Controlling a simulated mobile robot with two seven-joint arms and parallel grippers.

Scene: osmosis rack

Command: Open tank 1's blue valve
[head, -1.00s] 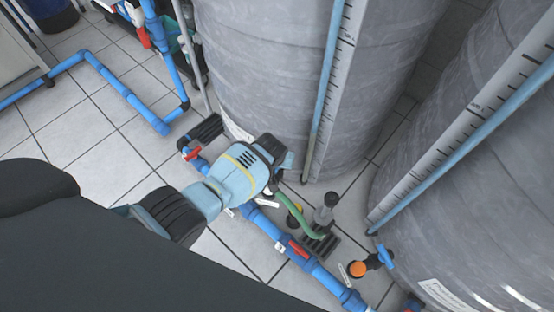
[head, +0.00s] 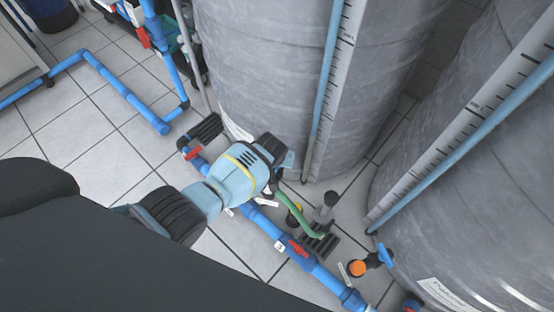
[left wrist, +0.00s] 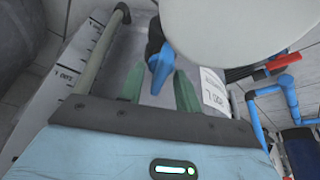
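A blue valve handle (left wrist: 160,66) shows in the left wrist view, hanging in front of a grey tank. My left gripper (left wrist: 159,74) is open, with a green finger on each side of the handle; whether they touch it I cannot tell. In the head view my left gripper (head: 300,212) reaches down beside the foot of the left grey tank (head: 262,70). One green finger shows there; the other finger and the handle between them are hidden. A second blue handle (head: 386,255) is at the foot of the right grey tank (head: 450,215). My right gripper is out of view.
A blue floor pipe (head: 325,280) with red handles (head: 298,249) runs below my left gripper. An orange-capped fitting (head: 357,268) lies near the right tank. More blue pipe (head: 115,82) crosses the tiles at upper left. Open tiled floor (head: 50,135) lies at the left.

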